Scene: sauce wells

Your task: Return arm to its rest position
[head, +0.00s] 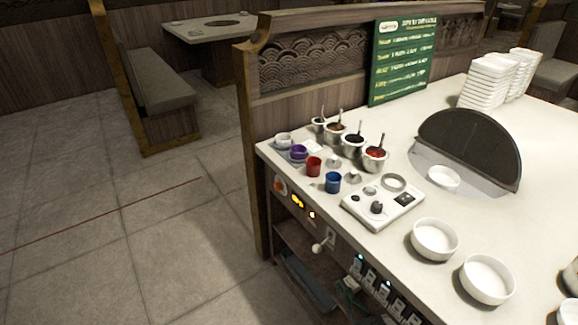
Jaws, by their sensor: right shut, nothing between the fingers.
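My left gripper and left arm are not in the head view.
Steel sauce pots with spoons (375,158), a red cup (313,167), a blue cup (333,182) and a white device (383,204) stand near the counter's left end. White bowls (487,280) line the front. A dark half-round lid (470,148) and stacked white dishes (488,82) stand behind.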

